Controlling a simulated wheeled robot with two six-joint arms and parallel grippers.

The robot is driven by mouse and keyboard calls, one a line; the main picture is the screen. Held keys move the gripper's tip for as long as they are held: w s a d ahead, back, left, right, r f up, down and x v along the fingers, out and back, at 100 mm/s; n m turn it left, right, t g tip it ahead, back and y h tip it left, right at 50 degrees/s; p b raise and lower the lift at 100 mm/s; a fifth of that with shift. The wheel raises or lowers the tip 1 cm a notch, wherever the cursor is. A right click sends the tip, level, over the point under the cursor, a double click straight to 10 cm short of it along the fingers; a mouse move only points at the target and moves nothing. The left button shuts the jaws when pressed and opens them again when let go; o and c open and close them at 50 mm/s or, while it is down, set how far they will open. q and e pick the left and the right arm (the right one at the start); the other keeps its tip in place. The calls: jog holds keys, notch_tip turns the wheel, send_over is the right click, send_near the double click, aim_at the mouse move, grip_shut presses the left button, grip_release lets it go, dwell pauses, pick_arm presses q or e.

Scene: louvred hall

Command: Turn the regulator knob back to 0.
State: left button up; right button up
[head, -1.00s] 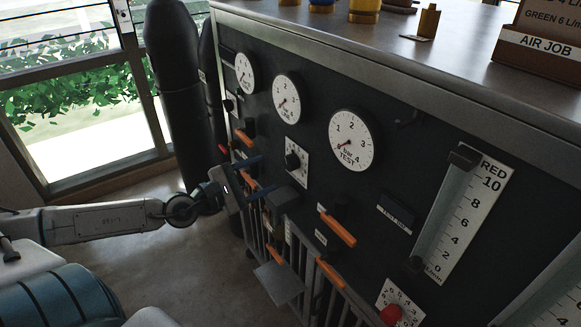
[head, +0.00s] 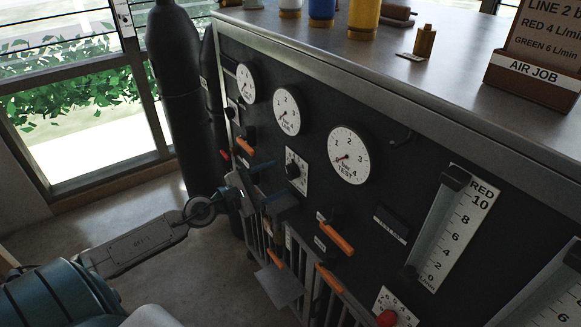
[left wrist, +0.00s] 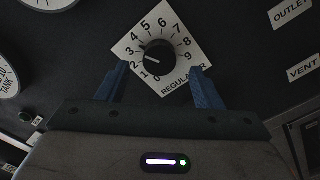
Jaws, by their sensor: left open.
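The regulator knob (left wrist: 160,58) is round and black, on a white square dial plate (left wrist: 174,84) marked 0 to 9. Its white mark points left, to about 2 or 3. In the head view the knob (head: 293,171) sits on the dark panel, just right of my left gripper (head: 272,182). The left gripper is open. In the left wrist view its blue fingers (left wrist: 160,75) stand either side of the dial's lower part, with the knob between and beyond their tips. No contact with the knob shows. My right gripper is not in view.
Round gauges (head: 349,155) sit above and right of the knob. Orange-handled levers (head: 336,236) stick out below it. A flow tube scale (head: 455,230) and a red knob (head: 388,318) are further right. Dark cylinders (head: 181,100) stand left of the panel.

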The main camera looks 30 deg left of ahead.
aim_at(287, 174)
pick_arm(q)
jog(key=p+x, duration=0.2)
jog(key=x, duration=0.1)
jog(key=shift+w+r, duration=0.15)
jog(key=shift+r, duration=0.1)
jog(key=shift+w+d+f, duration=0.1)
jog(key=shift+w+f, duration=0.1)
jog(key=shift+f, duration=0.05)
jog(key=shift+w, duration=0.1)
jog(key=shift+w+d, duration=0.15)
jog(key=shift+w, duration=0.05)
jog(key=shift+c, duration=0.2)
grip_shut()
